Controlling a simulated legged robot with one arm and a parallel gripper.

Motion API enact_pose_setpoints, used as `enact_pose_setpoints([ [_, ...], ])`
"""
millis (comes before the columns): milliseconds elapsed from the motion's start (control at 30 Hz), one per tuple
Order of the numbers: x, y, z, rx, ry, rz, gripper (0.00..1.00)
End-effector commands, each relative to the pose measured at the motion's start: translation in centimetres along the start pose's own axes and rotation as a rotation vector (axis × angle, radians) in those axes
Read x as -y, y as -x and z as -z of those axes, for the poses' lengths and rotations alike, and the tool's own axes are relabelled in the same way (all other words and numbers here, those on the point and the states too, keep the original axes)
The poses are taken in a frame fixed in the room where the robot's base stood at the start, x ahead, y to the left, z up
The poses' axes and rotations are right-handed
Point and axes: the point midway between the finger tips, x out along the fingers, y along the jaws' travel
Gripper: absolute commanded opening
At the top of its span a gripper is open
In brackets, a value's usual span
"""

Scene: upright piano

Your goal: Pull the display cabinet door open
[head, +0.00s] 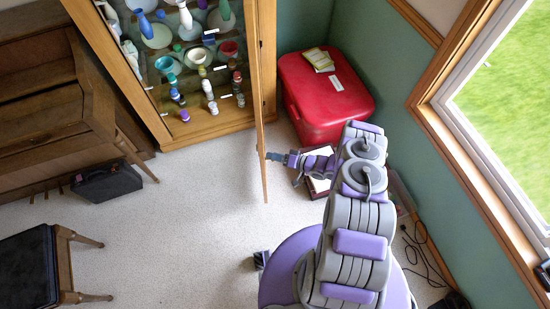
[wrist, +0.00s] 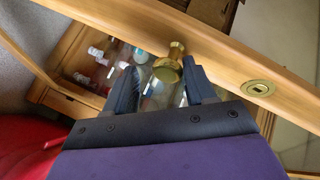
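The wooden display cabinet (head: 165,110) stands at the top of the head view, with glassware and small bottles on its shelves. Its door (head: 259,100) shows nearly edge-on and stands swung out from the cabinet front into the room. My gripper (head: 272,157) is on the door's right side, close to its free end. In the wrist view, the door frame (wrist: 225,62) crosses diagonally, with a round brass knob (wrist: 170,66) and a brass lock plate (wrist: 258,88). My gripper's dark fingers (wrist: 160,85) are apart, with the knob between their tips, nearer the right finger.
A red chest (head: 315,105) with papers on top stands right of the cabinet. The piano (head: 45,105), a black case (head: 105,182) and a stool (head: 30,265) are at left. The windowed wall (head: 450,130) is at right. Pale floor (head: 170,220) is clear left of the door.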

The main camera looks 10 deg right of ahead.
Motion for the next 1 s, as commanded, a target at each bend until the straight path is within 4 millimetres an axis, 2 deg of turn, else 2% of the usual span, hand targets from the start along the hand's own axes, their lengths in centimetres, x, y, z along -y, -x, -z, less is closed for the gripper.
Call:
enact_pose_setpoints([
  [300, 0.2, 0.1, -0.3, 0.003, -0.002, 0.003, 0.58],
  [467, 0.3, 1.5, -0.2, 0.001, -0.003, 0.003, 0.58],
  [1000, 0.0, 13.1, 0.1, -0.001, -0.001, -0.002, 0.58],
])
